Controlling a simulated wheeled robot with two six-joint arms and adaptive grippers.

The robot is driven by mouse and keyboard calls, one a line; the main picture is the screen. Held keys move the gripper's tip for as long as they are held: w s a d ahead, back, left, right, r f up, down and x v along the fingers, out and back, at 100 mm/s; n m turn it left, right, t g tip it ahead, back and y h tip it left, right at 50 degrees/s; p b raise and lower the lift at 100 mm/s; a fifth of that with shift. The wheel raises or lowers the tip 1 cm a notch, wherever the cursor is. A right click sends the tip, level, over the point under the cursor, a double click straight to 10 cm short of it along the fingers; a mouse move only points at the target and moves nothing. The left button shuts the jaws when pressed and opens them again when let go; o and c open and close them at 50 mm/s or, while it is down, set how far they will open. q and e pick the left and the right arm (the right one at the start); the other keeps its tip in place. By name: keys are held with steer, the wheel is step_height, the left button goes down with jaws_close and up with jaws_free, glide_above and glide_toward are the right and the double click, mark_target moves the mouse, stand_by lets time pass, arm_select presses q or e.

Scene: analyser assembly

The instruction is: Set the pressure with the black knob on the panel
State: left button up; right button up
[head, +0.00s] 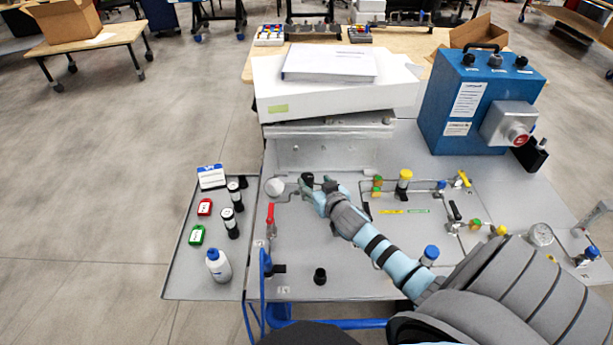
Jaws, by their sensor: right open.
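The panel (350,265) is a grey, tilted board carrying valves, thin pipes and gauges. A black knob (307,178) shows at its upper left, right at the fingertips of my right gripper (313,188). My right arm reaches in from the lower right, and this gripper is open. I cannot tell whether its fingers touch the knob, and they hide part of that spot. A round white gauge (274,187) sits just left of the gripper. Another black knob (320,276) stands free lower on the panel. My left gripper is not in view.
A red-handled valve (270,219) stands left of my gripper. A side tray (183,270) holds a white bottle (218,265), padlocks and dark cylinders. A blue box (475,105) with a red button stands at the back right. My forearm passes over the panel's right half.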

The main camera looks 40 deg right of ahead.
mark_target(308, 177)
steer(key=x, duration=0.3)
steer(key=b+x, duration=0.1)
steer(key=x, duration=0.3)
steer(key=shift+w+a+f, duration=0.1)
steer(key=shift+w+f, duration=0.1)
steer(key=shift+f, duration=0.15)
steer(key=shift+s+r, duration=0.2)
steer(key=shift+r, duration=0.05)
steer(key=shift+s, duration=0.1)
steer(key=shift+c, duration=1.1)
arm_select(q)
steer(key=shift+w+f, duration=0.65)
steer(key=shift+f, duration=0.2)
arm_select(e)
steer(key=c, duration=1)
